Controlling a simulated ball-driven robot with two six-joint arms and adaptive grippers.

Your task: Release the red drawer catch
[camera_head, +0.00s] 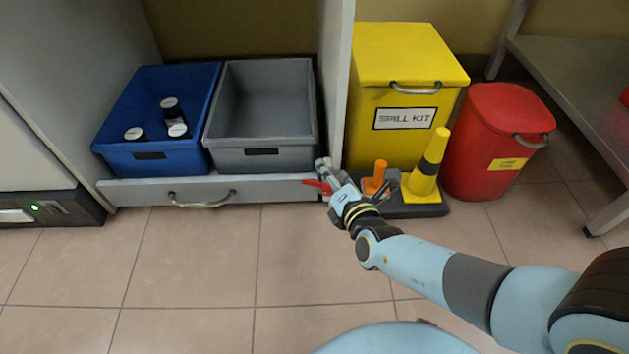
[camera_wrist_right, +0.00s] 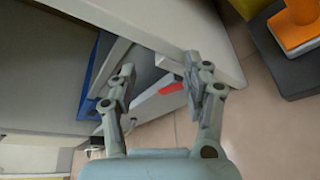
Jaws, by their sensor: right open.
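The red drawer catch (camera_head: 312,184) is a small red piece at the right end of the low grey drawer front (camera_head: 140,191). In the right wrist view the catch (camera_wrist_right: 171,88) shows between the fingers, close to the right-hand finger, which hides part of it. My right gripper (camera_head: 328,178) is at the drawer's right end, with its fingers open around the catch area; it also shows in the wrist view (camera_wrist_right: 160,70). I cannot tell whether a finger touches the catch. My left gripper is not in view.
A blue bin (camera_head: 155,155) with several lidded jars and an empty grey bin (camera_head: 262,160) sit above the drawer front. A yellow spill kit box (camera_head: 400,60), an orange and yellow cone set (camera_head: 425,180) and a red bin (camera_head: 490,150) stand right. The floor in front is clear.

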